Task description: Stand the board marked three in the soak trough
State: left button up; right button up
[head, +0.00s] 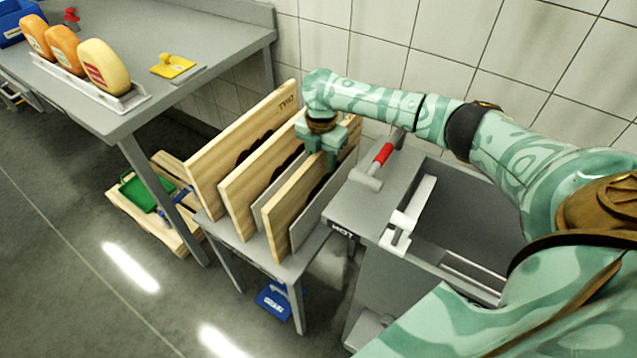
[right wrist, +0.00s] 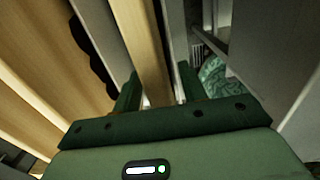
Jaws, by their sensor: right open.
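Several pale wooden boards stand on edge in a grey rack (head: 240,250): a near board (head: 285,215), a middle board (head: 238,195) and a far board (head: 215,165). Lettering shows on the far board, perhaps "TWO"; I cannot read a "three" on any board. My right gripper (head: 325,158) is at the top edge of the near board, pointing down. In the right wrist view its open fingers (right wrist: 158,88) are on either side of a board's edge (right wrist: 145,45); contact is unclear. The grey trough (head: 465,215), likely the soak trough, lies to the right.
A red-handled tool (head: 380,160) lies on the ledge between rack and trough. A white bracket (head: 405,220) sits at the trough's edge. A wooden pallet (head: 130,205) and blue item (head: 273,300) are low down.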

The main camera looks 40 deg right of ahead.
jog(key=shift+c, duration=1)
jog(key=shift+f, duration=0.1)
grip_shut()
dwell(0.3)
